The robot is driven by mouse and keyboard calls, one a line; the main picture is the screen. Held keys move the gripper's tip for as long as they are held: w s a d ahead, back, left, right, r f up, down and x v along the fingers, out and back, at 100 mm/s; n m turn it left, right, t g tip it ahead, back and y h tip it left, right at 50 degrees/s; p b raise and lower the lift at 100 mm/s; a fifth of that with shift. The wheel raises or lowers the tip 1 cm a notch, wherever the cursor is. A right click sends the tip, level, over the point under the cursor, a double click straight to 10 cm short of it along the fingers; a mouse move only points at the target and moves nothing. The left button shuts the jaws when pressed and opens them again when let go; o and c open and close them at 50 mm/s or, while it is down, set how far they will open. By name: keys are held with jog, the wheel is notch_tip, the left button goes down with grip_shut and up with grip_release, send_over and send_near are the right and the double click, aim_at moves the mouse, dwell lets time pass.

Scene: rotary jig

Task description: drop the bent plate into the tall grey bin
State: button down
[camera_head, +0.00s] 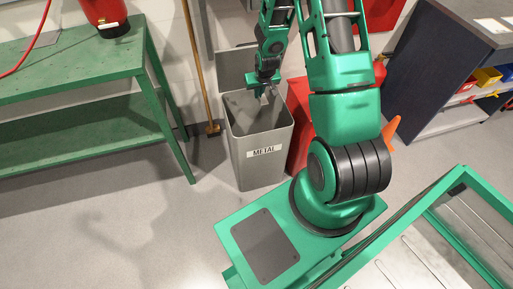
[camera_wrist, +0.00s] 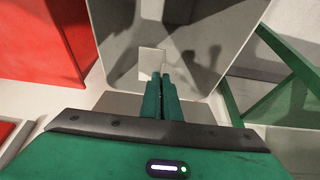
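The tall grey bin (camera_head: 250,172) stands on the floor with a "METAL" label on its front and its lid raised at the back. My gripper (camera_head: 266,92) is over the bin's open mouth, pointing down. In the wrist view my gripper (camera_wrist: 160,78) has its green fingers close together on the bent plate (camera_wrist: 149,61), a small pale square piece at the fingertips. The part between the fingers is hidden. Behind the plate, the wrist view looks into the bin (camera_wrist: 113,28). In the head view the plate is too small to make out clearly.
A red bin (camera_head: 299,120) stands just right of the grey bin. A green workbench (camera_head: 75,60) is at the left, with a wooden handle (camera_head: 200,65) leaning nearby. Dark shelving (camera_head: 430,70) with coloured boxes is at the right. Open floor lies in front of the workbench.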

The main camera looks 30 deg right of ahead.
jog(key=c, duration=1.9)
grip_release()
jog(key=shift+c, duration=0.2)
jog(key=v, duration=1)
jog(key=shift+s+r, duration=0.15)
jog(key=shift+r, duration=0.2)
jog(key=s+d+r+m+g, duration=0.1)
jog(key=s+d+r+g, duration=0.1)
jog(key=s+r, duration=1.1)
jog(key=s+a+r, duration=0.1)
jog(key=s+r, duration=0.2)
jog(key=s, duration=0.3)
jog(key=s+a+r+m+g+y, duration=0.1)
jog(key=s+a+r, duration=0.1)
jog(key=s, duration=0.4)
jog(key=s+a+r+m+g, duration=0.1)
jog(key=s+r, duration=0.3)
jog(key=s, duration=0.3)
